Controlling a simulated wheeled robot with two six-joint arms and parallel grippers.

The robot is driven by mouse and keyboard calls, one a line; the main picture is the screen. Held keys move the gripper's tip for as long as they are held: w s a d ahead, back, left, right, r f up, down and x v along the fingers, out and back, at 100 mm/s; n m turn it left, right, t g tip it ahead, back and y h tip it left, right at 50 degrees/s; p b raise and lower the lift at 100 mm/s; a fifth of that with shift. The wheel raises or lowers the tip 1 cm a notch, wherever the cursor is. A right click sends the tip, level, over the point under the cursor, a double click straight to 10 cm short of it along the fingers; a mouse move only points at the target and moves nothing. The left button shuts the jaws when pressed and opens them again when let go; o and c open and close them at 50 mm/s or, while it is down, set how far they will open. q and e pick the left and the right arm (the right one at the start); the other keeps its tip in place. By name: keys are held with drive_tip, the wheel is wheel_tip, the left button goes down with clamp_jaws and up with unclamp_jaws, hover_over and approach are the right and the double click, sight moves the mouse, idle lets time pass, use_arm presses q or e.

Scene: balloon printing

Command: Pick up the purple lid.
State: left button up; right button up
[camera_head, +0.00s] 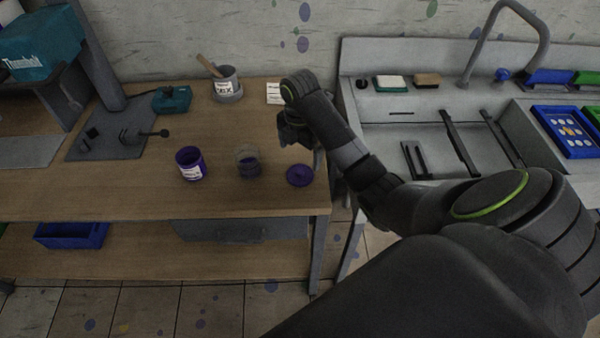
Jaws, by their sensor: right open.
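The purple lid (300,175) lies flat on the wooden table near its right front corner. My right gripper (304,148) is above and behind the lid, pointing down, open and apart from it. The wrist partly hides the fingers. A purple jar with a white label (190,163) stands on the table to the left. A clear jar with dark purple contents (248,162) stands between that jar and the lid. My left gripper does not show.
A grey pot with a wooden stick (227,85) and a white card (274,93) are at the table's back. A sink (420,140) adjoins on the right. A blue bin (72,235) sits on the lower shelf.

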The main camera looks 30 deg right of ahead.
sight(300, 171)
drive_tip(key=shift+s+f+b, duration=0.2)
drive_tip(key=shift+f+b, duration=1.9)
drive_tip(key=shift+f, duration=0.65)
drive_tip(key=shift+f+p, duration=0.3)
drive_tip(key=shift+f, duration=0.45)
drive_tip(key=c, duration=1.1)
